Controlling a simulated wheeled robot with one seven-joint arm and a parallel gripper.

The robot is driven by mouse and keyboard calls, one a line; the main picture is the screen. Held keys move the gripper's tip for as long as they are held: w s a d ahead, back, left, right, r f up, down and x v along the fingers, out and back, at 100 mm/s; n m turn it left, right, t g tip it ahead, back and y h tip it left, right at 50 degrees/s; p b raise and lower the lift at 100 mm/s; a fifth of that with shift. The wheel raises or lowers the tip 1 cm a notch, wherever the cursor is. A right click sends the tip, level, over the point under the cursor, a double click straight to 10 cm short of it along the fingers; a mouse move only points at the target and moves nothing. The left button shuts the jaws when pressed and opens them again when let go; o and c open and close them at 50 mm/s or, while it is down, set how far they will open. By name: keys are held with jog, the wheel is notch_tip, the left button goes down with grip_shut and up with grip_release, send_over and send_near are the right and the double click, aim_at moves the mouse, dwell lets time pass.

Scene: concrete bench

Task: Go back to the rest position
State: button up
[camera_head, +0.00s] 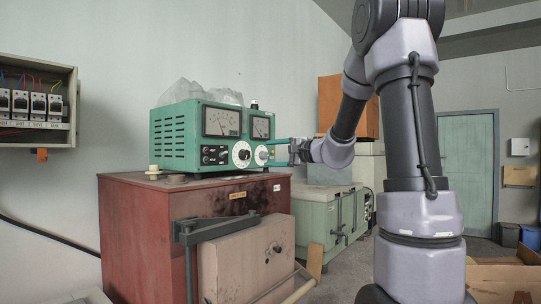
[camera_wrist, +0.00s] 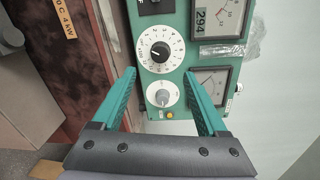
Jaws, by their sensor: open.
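My gripper (camera_head: 272,152) is at the right front of a green metering unit (camera_head: 178,137). In the wrist view my gripper (camera_wrist: 160,78) has its two teal fingers spread wide, with nothing held between them. A small grey knob on a white dial (camera_wrist: 163,95) shows between the fingers. I cannot tell how far the fingertips are from the panel. A larger black knob on a numbered dial (camera_wrist: 159,50) lies just beyond the tips. The same large dial shows in the head view (camera_head: 241,154).
A green cabinet (camera_head: 318,208) stands to the right behind. An open breaker box (camera_head: 38,103) hangs on the left wall. Cardboard (camera_head: 505,275) lies at lower right.

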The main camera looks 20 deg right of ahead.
jog(key=s+a+f+n+g, duration=0.1)
jog(key=s+a+n+g, duration=0.25)
jog(key=s, duration=0.45)
jog(key=s+a+f+n+g, duration=0.2)
jog(key=s+a, duration=0.2)
jog(key=s, duration=0.4)
jog(key=s+d+f+n+h, duration=0.1)
jog(key=s+d+f+h, duration=0.1)
jog(key=s, duration=0.3)
jog(key=s+d+f+n+h, duration=0.1)
jog(key=s+d+f+h, duration=0.1)
jog(key=s, duration=0.3)
jog(key=s+d+f+n+g+h, duration=0.1)
jog(key=s+d+f+h, duration=0.1)
jog(key=s+d+h, duration=0.1)
jog(key=shift+s+h, duration=0.7)
jog(key=shift+s, duration=0.5)
